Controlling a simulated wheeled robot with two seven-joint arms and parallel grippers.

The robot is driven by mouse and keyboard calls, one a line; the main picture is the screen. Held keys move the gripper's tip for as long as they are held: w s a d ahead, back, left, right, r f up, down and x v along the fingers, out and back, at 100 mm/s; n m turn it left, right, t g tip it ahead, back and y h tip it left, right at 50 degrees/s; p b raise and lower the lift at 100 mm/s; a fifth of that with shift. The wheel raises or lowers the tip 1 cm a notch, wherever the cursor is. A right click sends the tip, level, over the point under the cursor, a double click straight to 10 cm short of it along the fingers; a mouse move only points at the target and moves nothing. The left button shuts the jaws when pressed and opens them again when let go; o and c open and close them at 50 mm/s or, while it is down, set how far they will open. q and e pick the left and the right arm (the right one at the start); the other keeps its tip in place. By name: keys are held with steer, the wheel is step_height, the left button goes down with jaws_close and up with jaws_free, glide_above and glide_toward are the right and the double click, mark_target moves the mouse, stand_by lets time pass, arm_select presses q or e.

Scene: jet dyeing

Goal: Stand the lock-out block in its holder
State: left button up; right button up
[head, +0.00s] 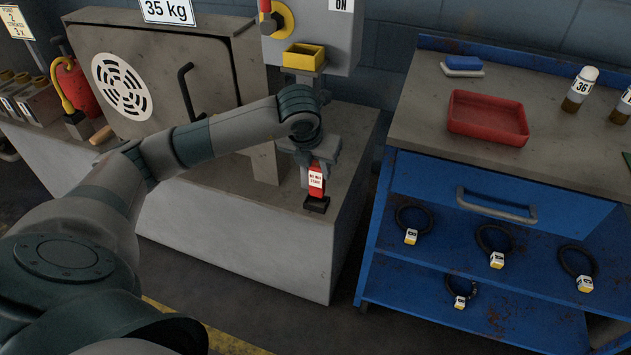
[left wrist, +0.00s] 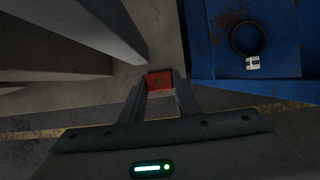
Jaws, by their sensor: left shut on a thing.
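The lock-out block (head: 316,177) is red with a white label and stands roughly upright at the front right of the grey bench. My left gripper (head: 309,165) points down and is shut on its upper part. Its red end also shows between the fingers in the left wrist view (left wrist: 160,80). A small black socket-like piece (head: 316,204) sits directly below the block. I cannot tell whether the block is seated in it or just above it. A yellow open-topped box (head: 304,57) is mounted on the grey control box behind. My right gripper is not in view.
A grey machine door with a handle (head: 187,92) stands left of the gripper. The control box (head: 335,45) is behind.

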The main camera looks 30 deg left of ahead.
mark_target(314, 178)
arm_select(q)
steer(key=shift+f, duration=0.1)
step_height(314, 178, down, 4)
steer(key=shift+r, duration=0.1)
steer(key=shift+w+a+f, duration=0.1)
steer(key=shift+a+f, duration=0.05)
steer(key=shift+f, duration=0.35)
steer(key=shift+f, duration=0.1)
steer(key=o, duration=1.2)
steer(key=shift+v, duration=3.9)
